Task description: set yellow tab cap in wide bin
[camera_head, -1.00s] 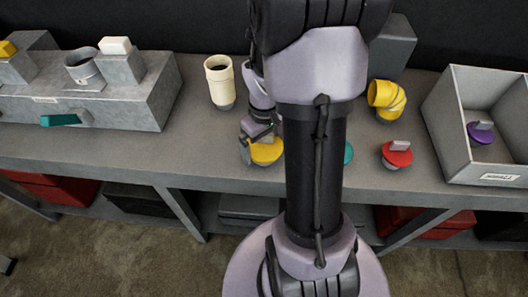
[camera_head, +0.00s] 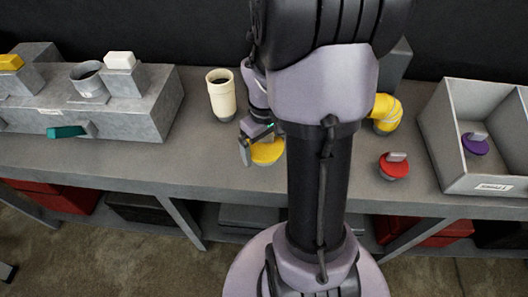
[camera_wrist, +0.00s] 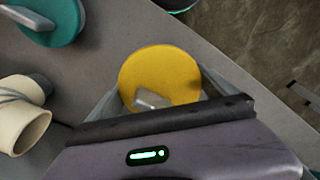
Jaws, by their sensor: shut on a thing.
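The yellow tab cap (camera_head: 267,152) is a round yellow disc with a grey tab, low over or on the bench left of my arm. It also shows in the wrist view (camera_wrist: 158,72), between the fingers. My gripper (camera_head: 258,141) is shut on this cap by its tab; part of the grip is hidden. A grey open bin (camera_head: 455,150) stands at the far right of the bench with a purple tab cap (camera_head: 475,145) inside. Its front label is too small to read surely, so I cannot tell whether it is the wide bin.
A red tab cap (camera_head: 393,167) and a yellow elbow (camera_head: 386,113) lie between my arm and the bin. A grey block fixture (camera_head: 130,110) fills the left. The wrist view shows a teal cap (camera_wrist: 60,22) and a cream pipe piece (camera_wrist: 22,115).

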